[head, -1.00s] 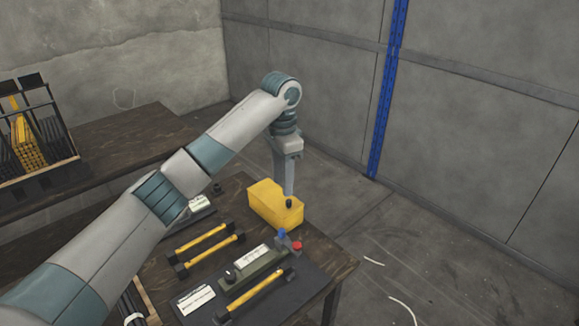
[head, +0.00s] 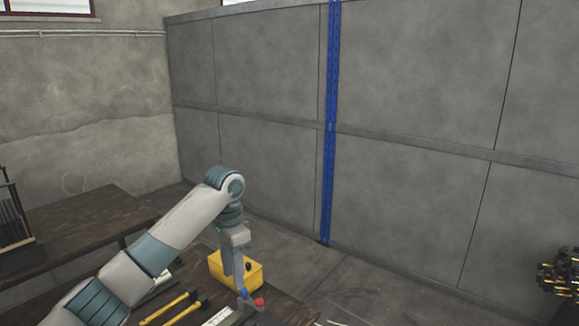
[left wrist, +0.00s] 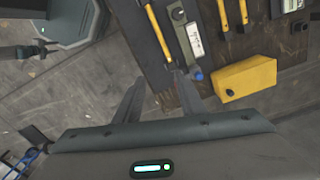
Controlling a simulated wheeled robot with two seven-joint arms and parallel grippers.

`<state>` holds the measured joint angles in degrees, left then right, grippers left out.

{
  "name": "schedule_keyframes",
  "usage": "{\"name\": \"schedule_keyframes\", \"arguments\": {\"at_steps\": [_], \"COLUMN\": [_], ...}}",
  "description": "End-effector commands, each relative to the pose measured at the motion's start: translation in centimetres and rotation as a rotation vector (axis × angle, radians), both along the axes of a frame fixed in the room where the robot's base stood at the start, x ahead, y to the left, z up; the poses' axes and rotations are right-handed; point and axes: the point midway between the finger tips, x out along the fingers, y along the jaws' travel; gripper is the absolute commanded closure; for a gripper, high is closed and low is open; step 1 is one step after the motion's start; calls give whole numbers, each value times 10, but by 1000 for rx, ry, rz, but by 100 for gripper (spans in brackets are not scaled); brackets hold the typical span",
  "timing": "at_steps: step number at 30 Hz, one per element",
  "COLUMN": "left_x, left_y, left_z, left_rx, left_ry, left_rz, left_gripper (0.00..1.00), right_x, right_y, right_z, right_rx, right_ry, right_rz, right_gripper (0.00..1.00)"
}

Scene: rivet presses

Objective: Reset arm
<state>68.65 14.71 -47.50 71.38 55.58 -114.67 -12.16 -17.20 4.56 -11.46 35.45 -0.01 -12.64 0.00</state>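My left arm reaches in from the lower left in the head view. Its gripper (head: 239,288) points down in front of the yellow box (head: 220,268). In the left wrist view the two fingers (left wrist: 160,78) stand apart with nothing between them. The yellow box shows there to the right of the fingers (left wrist: 245,78). A grey-green fixture (left wrist: 186,36) with a blue knob (left wrist: 197,76) and a yellow-handled tool (left wrist: 158,30) lie on a dark mat beyond the fingertips. My right gripper is not seen.
A dark wooden table (head: 80,225) with a rack (head: 12,222) stands at the left. A grey panel wall with a blue post (head: 328,130) closes off the back. Black and yellow items (head: 562,272) show at the right edge. Open floor lies between.

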Motion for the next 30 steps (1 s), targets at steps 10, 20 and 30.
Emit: {"name": "schedule_keyframes", "arguments": {"at_steps": [10, 20, 30], "left_x": [-7, -24, -71], "left_y": [-6, -19, -43], "left_z": [-18, -59, -138], "left_rx": [-11, -40, -114], "left_ry": [-1, -6, -23], "left_rz": [-4, -10, 8], "left_gripper": [63, 63, 63], "right_x": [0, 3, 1], "right_y": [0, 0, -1], "right_z": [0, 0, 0], "right_rx": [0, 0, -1], "right_ry": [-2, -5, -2], "right_rz": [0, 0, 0], "right_gripper": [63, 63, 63]}}
